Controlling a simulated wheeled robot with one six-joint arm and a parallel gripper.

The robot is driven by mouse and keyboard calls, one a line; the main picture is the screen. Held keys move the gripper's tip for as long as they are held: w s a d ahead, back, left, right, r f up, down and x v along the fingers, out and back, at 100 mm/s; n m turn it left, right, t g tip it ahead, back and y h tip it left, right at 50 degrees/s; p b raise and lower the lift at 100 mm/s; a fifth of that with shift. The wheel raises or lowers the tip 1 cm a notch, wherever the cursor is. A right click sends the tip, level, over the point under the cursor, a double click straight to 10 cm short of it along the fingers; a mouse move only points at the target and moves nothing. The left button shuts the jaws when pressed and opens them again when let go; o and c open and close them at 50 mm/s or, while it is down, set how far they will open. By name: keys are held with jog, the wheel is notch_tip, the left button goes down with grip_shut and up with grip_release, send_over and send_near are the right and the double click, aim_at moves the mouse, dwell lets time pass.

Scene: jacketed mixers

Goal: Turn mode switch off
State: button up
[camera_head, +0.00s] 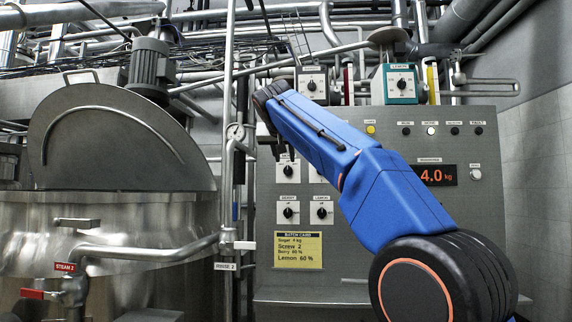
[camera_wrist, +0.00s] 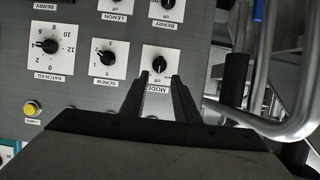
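The mode switch (camera_wrist: 159,65) is a black knob on a white plate labelled MODE, upside down in the wrist view. Its pointer setting is too small to read. My gripper (camera_wrist: 159,77) is open and empty, with its two dark fingertips apart just in front of the knob, one toward each side. I cannot tell whether they touch it. In the head view the mode switch plate (camera_head: 286,174) is partly covered by my gripper (camera_head: 281,153) at the panel's upper left.
The screw knob (camera_wrist: 107,57) and batch kg knob (camera_wrist: 50,46) are beside the mode switch. Berry (camera_head: 288,212) and lemon (camera_head: 321,211) knobs sit below it, above a yellow batch card (camera_head: 298,250). Vertical pipes (camera_head: 228,130) and a steel mixer (camera_head: 120,225) stand left of the panel.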

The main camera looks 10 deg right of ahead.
jog(key=v, duration=0.9)
jog(key=s+d+f+n+g+y, duration=0.1)
jog(key=s+d+f, duration=0.3)
jog(key=s+f, duration=0.9)
jog(key=s+d+f+n+g+y, duration=0.1)
jog(key=s+d+f+g, duration=0.3)
jog(key=s+f, duration=1)
jog(key=s+d+f+n+g+y, duration=0.1)
jog(key=s+f, duration=1.3)
jog(key=f, duration=2.3)
jog(key=d+g+y, duration=0.1)
jog(key=d+g, duration=0.1)
jog(key=d, duration=0.1)
jog(key=shift+d+f+n, duration=0.2)
jog(key=shift+f+n, duration=0.1)
